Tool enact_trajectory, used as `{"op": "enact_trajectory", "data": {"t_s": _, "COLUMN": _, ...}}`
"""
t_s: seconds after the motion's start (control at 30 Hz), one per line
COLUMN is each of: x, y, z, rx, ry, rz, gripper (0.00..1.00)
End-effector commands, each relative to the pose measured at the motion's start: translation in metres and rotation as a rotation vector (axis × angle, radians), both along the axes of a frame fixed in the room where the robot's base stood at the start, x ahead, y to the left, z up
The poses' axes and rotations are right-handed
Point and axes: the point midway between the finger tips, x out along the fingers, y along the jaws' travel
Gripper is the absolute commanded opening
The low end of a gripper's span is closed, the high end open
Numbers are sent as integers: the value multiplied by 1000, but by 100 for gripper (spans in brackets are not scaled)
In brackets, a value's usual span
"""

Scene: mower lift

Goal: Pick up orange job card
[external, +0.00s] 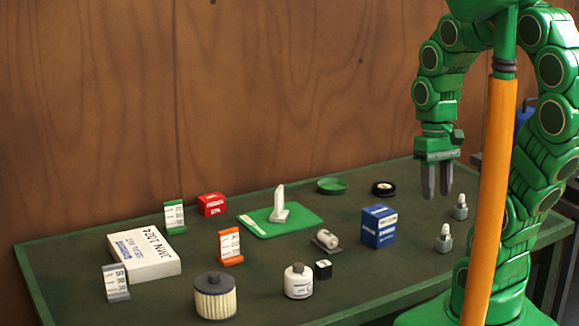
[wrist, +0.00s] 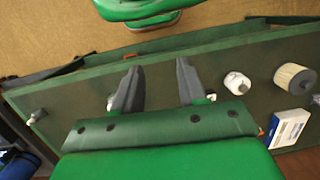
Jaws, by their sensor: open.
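The orange job card (external: 230,246) stands upright on the green bench in the external view, a white lettered face in an orange holder. It is left of the bench's middle, behind the round pleated filter. In the wrist view only a small orange bit (wrist: 261,132) shows at the edge of my gripper's body, and I cannot tell if it is the card. My gripper (external: 436,180) is open and empty, pointing down above the bench's right part, well to the right of the card. Its two dark fingers (wrist: 155,85) are apart in the wrist view.
A green card (external: 174,216) and grey card (external: 116,283) stand to the left, by a white box (external: 144,253). The pleated filter (external: 215,296), white canister (external: 298,281), small motor (external: 326,240), blue box (external: 378,225) and green mat (external: 262,230) surround the orange card.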

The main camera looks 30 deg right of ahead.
Motion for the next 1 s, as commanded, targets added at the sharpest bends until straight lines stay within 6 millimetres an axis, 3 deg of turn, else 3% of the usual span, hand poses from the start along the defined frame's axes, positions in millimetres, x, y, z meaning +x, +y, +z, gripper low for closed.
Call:
{"op": "enact_trajectory", "data": {"t_s": 0.5, "x": 80, "y": 83, "z": -11, "rx": 231, "ry": 130, "rz": -177, "gripper": 42}}
{"op": "enact_trajectory", "data": {"t_s": 1.0, "x": 160, "y": 152, "z": -30, "rx": 422, "ry": 294, "rz": -409, "gripper": 42}}
